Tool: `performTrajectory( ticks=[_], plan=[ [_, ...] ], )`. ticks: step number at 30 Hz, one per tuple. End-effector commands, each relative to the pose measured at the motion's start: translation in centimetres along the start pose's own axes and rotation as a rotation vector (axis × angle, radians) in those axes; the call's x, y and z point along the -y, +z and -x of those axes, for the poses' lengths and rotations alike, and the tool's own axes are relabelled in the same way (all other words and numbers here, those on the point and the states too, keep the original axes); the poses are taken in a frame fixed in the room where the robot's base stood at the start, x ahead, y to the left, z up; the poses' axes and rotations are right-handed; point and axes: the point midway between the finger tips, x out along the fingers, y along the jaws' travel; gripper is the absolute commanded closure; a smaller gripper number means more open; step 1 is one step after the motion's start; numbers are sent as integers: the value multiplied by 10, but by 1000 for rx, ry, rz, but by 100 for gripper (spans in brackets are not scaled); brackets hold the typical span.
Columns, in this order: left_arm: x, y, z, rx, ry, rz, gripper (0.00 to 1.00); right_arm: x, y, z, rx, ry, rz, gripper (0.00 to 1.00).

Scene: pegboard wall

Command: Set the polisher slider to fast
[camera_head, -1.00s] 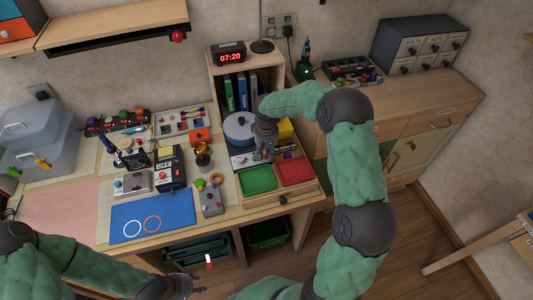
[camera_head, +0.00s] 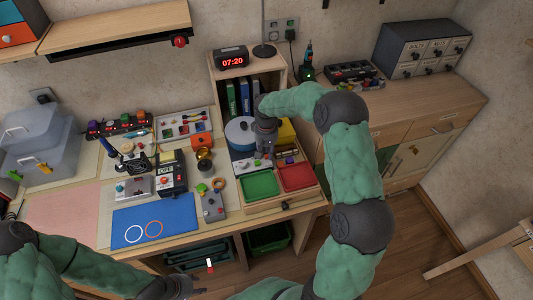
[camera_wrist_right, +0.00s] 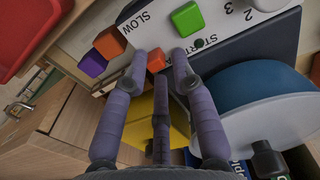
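The polisher has a blue disc (camera_head: 240,130) and a pale control panel (camera_head: 241,159) at the middle of the bench's back. In the right wrist view its white panel (camera_wrist_right: 225,20) carries the words SLOW and START and some numbers. A green block-shaped knob (camera_wrist_right: 187,18) sits on it between those words; I cannot tell whether it is the slider. No FAST label is visible. My right gripper (camera_head: 264,154) is over the panel; in the wrist view its purple fingers (camera_wrist_right: 160,56) are apart, with nothing clearly held. My left gripper (camera_head: 188,284) is low at the front, its fingers unclear.
Orange (camera_wrist_right: 109,42) and purple (camera_wrist_right: 92,64) blocks lie close to the right fingers. Green (camera_head: 259,185) and red (camera_head: 296,177) trays sit in front of the polisher. A clock (camera_head: 231,58) and shelved books stand behind. A blue mat (camera_head: 180,215) lies to the left.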

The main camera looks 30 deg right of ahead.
Motion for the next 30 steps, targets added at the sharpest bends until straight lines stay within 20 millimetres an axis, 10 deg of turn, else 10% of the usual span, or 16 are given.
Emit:
performTrajectory(
  ticks=[10, 30],
  plan=[
    [0, 0, 0, 0, 0, 0, 60, 1, 1, 10, 3, -1, 1, 74],
    [0, 0, 0, 0, 0, 0, 60, 0, -1, 115, 1, -1, 0, 74]
  ],
)
